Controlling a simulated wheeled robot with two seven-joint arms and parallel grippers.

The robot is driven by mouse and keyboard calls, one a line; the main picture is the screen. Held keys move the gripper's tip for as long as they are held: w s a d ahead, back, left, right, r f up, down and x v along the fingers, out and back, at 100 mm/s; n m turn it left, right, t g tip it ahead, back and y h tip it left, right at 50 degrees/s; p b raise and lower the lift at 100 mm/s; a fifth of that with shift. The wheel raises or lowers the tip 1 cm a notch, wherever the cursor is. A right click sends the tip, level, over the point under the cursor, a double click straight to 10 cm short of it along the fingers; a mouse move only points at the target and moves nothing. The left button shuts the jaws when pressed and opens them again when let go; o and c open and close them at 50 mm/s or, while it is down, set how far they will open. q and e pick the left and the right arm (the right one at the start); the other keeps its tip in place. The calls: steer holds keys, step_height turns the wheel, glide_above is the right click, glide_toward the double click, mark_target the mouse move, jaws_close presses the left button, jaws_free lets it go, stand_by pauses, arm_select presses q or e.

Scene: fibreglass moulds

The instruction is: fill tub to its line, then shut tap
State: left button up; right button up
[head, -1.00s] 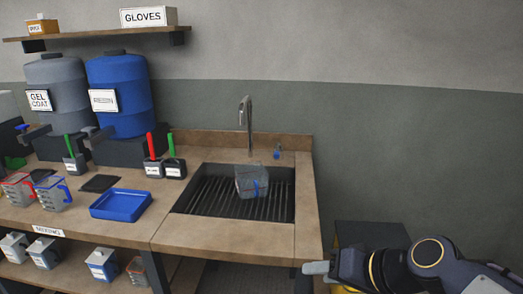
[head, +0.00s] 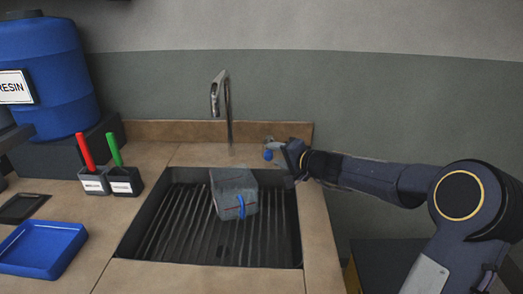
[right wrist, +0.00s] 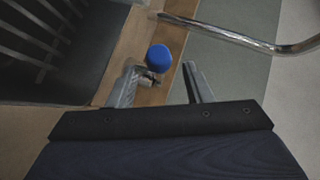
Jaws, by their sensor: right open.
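A grey, see-through tub (head: 229,184) with a blue handle and a red line stands on the ribbed floor of the sink (head: 138,232). The curved metal tap spout (head: 227,112) rises behind it. I cannot make out running water or the level in the tub. The tap's blue knob (head: 268,154) sits on the counter right of the spout. My right gripper (head: 284,152) is open beside the knob. In the right wrist view the knob (right wrist: 159,57) lies just ahead of and between the open fingertips (right wrist: 161,72). My left gripper is not in view.
A blue tray (head: 42,247) and a dark flat pad (head: 21,207) lie on the counter at the left. Holders with a red and a green handle (head: 121,182) stand left of the sink. A blue resin drum (head: 48,85) is at the back left.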

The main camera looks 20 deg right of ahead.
steer(key=x, duration=0.6)
steer(key=shift+p, duration=0.45)
jaws_close()
